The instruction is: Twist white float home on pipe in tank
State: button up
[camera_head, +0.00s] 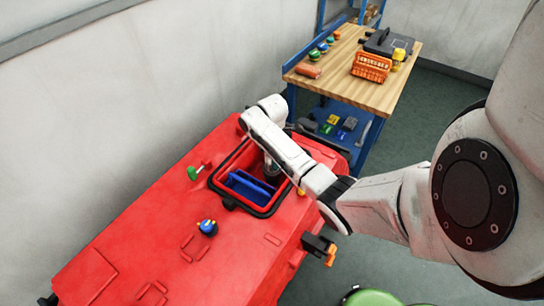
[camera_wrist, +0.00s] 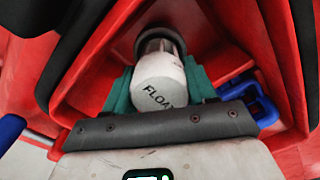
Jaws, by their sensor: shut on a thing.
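The white float (camera_wrist: 158,82), a short cylinder lettered "FLOAT", shows in the wrist view between the teal finger pads of my gripper (camera_wrist: 160,92). My gripper is shut on it. The float's far end meets a clear and grey pipe end (camera_wrist: 158,40) in a dark round fitting; I cannot tell how far it is seated. In the head view my arm reaches down into the opening of the red tank (camera_head: 228,160), and the float and fingertips are hidden there.
A blue part (camera_head: 248,188) lies inside the tank opening, close to my gripper; blue also shows at right in the wrist view (camera_wrist: 252,100). Green-and-red (camera_head: 194,172) and blue-and-yellow (camera_head: 207,227) fittings stand on the red top. A wooden workbench (camera_head: 340,75) stands behind.

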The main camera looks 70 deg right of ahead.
jog(key=shift+d+r, duration=0.1)
jog(key=shift+r, duration=0.2)
jog(key=o, duration=0.8)
jog(key=shift+c, duration=0.2)
jog(key=o, duration=0.7)
jog(key=shift+f, duration=0.1)
jog(key=shift+o, duration=0.2)
jog(key=shift+r+p, duration=1.75)
jog(key=shift+r, duration=0.5)
jog(key=shift+r, duration=0.1)
jog(key=shift+r, duration=2.4)
